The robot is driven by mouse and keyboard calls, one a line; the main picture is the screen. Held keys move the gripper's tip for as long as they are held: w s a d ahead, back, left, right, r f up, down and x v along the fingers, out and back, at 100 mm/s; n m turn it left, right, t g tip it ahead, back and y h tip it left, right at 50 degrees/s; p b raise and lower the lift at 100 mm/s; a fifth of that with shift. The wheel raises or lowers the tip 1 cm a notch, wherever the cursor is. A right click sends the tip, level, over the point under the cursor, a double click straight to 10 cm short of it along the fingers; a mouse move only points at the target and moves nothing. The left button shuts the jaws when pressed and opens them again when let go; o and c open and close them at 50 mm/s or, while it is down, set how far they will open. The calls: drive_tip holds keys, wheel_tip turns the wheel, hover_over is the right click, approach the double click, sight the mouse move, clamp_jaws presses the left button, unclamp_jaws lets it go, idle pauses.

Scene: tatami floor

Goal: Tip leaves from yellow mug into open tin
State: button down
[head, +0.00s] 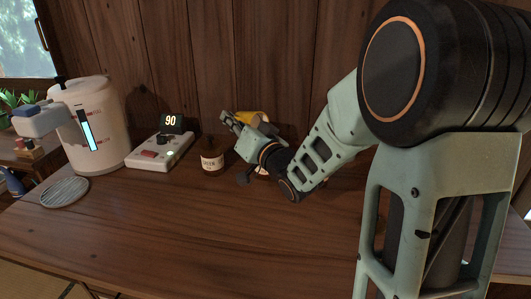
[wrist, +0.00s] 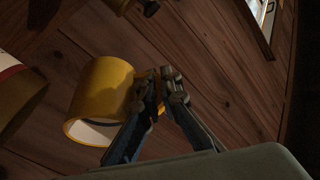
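The yellow mug (head: 252,117) is up off the table near the wall, partly hidden behind my gripper (head: 226,118) in the head view. In the wrist view the yellow mug (wrist: 100,92) is large and close, with its pale inside showing at the lower left. My gripper (wrist: 162,75) has its fingers close together at the mug's handle side and looks shut on the handle. A brown container with a cream label (head: 212,161) stands on the table, left of and below my gripper. Its label also shows at the wrist view's left edge. I see no leaves.
A control box with a display reading 90 (head: 162,150) and a white dispenser (head: 92,125) stand on the left. A round grate (head: 65,192) lies before the dispenser. The wooden wall (head: 290,60) is close behind. The front of the table (head: 190,225) is clear.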

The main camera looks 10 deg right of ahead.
sight(237, 115)
drive_tip(key=shift+s+d+r+t+b, duration=0.25)
drive_tip(key=shift+s+t+b, duration=0.2)
drive_tip(key=shift+b, duration=0.8)
drive_tip(key=shift+s+d+r+m+t+y+b, duration=0.3)
drive_tip(key=shift+t+b, duration=0.55)
drive_tip(key=shift+b, duration=1.45)
drive_tip(key=shift+s+d+r+m+t+b, duration=0.3)
drive_tip(key=shift+s+r+t+b, duration=0.15)
drive_tip(key=shift+t, duration=0.45)
drive_tip(key=shift+s+r+y, duration=0.15)
drive_tip(key=shift+r+y, duration=0.05)
drive_tip(key=shift+y, duration=0.1)
drive_tip(key=shift+s+d+r+m+t, duration=0.15)
drive_tip(key=shift+s+r+t, duration=0.05)
drive_tip(key=shift+r+t, duration=0.2)
drive_tip(key=shift+s+d+r+m+t, duration=0.1)
drive_tip(key=shift+s+r+m+t, duration=0.05)
drive_tip(key=shift+r+t, duration=0.25)
drive_tip(key=r, duration=0.1)
drive_tip(key=r+t, duration=0.1)
drive_tip(key=s+r+m+t, duration=0.1)
drive_tip(key=shift+d+r, duration=0.15)
drive_tip(key=shift+d, duration=0.2)
drive_tip(key=shift+s+d+r+t, duration=0.15)
drive_tip(key=shift+s+r+t, duration=0.05)
drive_tip(key=shift+r+t, duration=0.25)
drive_tip(key=shift+s+r+m, duration=0.1)
drive_tip(key=shift+r+m, duration=0.2)
